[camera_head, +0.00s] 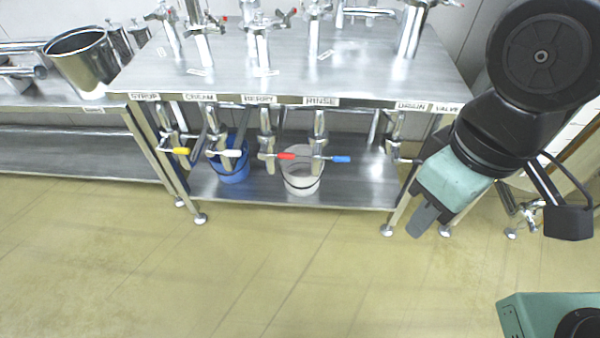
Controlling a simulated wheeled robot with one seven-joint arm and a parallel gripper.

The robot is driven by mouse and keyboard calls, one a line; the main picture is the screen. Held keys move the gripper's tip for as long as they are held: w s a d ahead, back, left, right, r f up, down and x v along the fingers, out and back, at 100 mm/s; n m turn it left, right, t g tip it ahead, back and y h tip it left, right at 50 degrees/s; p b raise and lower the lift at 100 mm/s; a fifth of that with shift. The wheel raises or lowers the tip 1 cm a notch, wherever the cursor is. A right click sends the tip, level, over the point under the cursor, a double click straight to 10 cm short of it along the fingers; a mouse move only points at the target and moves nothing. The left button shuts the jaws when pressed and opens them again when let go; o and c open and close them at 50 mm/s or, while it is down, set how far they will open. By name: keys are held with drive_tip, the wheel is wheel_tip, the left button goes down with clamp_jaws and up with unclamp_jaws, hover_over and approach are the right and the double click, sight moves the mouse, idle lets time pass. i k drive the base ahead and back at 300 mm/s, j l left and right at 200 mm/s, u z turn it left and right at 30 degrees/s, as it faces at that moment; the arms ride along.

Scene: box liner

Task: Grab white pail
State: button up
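The white pail (301,184) stands upright on the lower shelf of the steel table, under the BERRY and RINSE labels. A dark band or handle runs around its side, and taps hang in front of its upper part. My gripper (425,222) is at the right, in front of the table's right leg and apart from the pail. Its fingers point down and left and overlap in this view, so I cannot see whether there is a gap between them. I see nothing held in it.
A blue pail (233,166) stands left of the white pail on the lower shelf (350,186). Taps with yellow, white, red and blue handles hang below the tabletop (330,75). A steel pot (82,62) stands on the left table. The tiled floor (260,270) in front is clear.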

sight(299, 180)
drive_tip(key=i+j+u, duration=0.15)
drive_tip(key=j, duration=0.4)
drive_tip(key=i+j+u, duration=0.1)
drive_tip(key=i+j, duration=0.3)
drive_tip(key=i+j+u, duration=0.15)
drive_tip(key=i+j, duration=0.2)
drive_tip(key=j, duration=0.25)
drive_tip(key=i+j+u, duration=0.15)
drive_tip(key=i+j, duration=0.2)
drive_tip(key=j, duration=0.1)
